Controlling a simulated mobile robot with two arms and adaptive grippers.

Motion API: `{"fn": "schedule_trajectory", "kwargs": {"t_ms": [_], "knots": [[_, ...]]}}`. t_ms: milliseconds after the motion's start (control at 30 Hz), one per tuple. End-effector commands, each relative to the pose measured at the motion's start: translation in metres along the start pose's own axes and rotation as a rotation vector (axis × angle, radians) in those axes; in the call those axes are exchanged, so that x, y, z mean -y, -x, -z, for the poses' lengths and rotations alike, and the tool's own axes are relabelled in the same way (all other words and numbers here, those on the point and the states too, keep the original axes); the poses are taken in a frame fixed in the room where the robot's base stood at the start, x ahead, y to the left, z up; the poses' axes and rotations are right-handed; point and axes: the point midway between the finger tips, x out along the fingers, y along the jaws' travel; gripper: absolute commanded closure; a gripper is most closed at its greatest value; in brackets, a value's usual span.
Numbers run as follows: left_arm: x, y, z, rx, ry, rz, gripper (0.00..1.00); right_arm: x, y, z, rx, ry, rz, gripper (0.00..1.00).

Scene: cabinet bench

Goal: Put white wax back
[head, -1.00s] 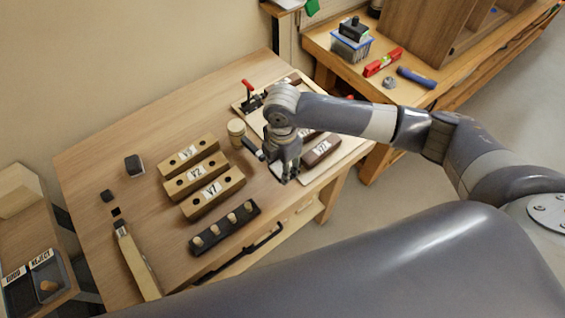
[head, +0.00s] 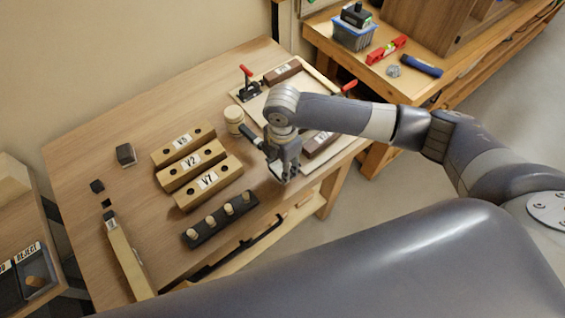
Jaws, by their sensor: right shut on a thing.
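My right gripper (head: 284,174) points down over the front right part of the table. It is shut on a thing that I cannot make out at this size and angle. A dark rack (head: 219,218) near the front edge, left of the gripper, holds several pale upright pegs; I cannot tell whether any is white wax. A pale round jar (head: 234,120) stands behind and left of the gripper. A dark-handled item (head: 249,132) lies between the jar and the gripper, partly hidden by it. My left gripper is not in view.
Drilled wooden blocks marked V3, V2 and V7 (head: 208,181) stand left of the gripper. A pale board with red-handled clamps (head: 246,70) and brown blocks (head: 282,70) lies behind and right. Dark trays (head: 36,272) are at lower left. The table's back left is mostly clear.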

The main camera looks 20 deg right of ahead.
Motion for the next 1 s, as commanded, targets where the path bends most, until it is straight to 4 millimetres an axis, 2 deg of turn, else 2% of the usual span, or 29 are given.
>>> {"fn": "schedule_trajectory", "kwargs": {"t_ms": [567,1000], "knots": [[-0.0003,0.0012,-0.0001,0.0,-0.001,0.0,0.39,-0.0001,0.0004,0.0001,0.0,0.0,0.0,0.78],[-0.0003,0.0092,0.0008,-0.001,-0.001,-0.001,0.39,0.0003,0.0005,-0.0005,0.0,0.0,0.0,0.78]]}}
